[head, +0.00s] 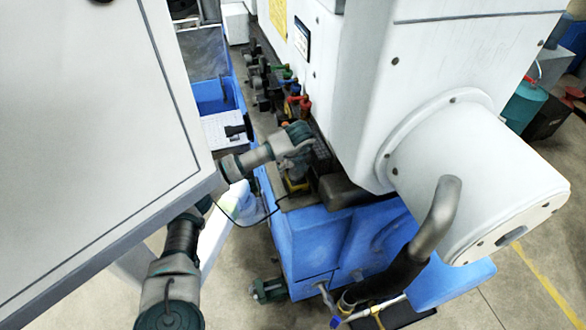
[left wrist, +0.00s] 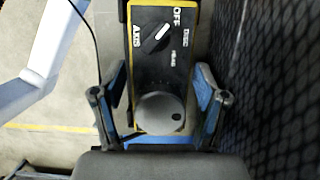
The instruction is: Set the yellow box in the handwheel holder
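The yellow box (head: 297,184) is a control pendant with yellow edges, small and partly hidden behind my left gripper (head: 300,150) in the head view. In the left wrist view the box (left wrist: 161,60) shows a dark face with a dial, "OFF" and "AXIS" lettering and a round grey handwheel. My left gripper (left wrist: 160,98) is open, with one finger at each side of the box; narrow gaps seem to show. I cannot make out the handwheel holder. My right gripper is not in view.
A large white machine housing (head: 450,60) stands right of the gripper, above a blue base (head: 320,245). A big grey panel (head: 80,120) fills the left. A black cable (head: 245,222) hangs near the box. Coloured valves (head: 297,98) lie behind.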

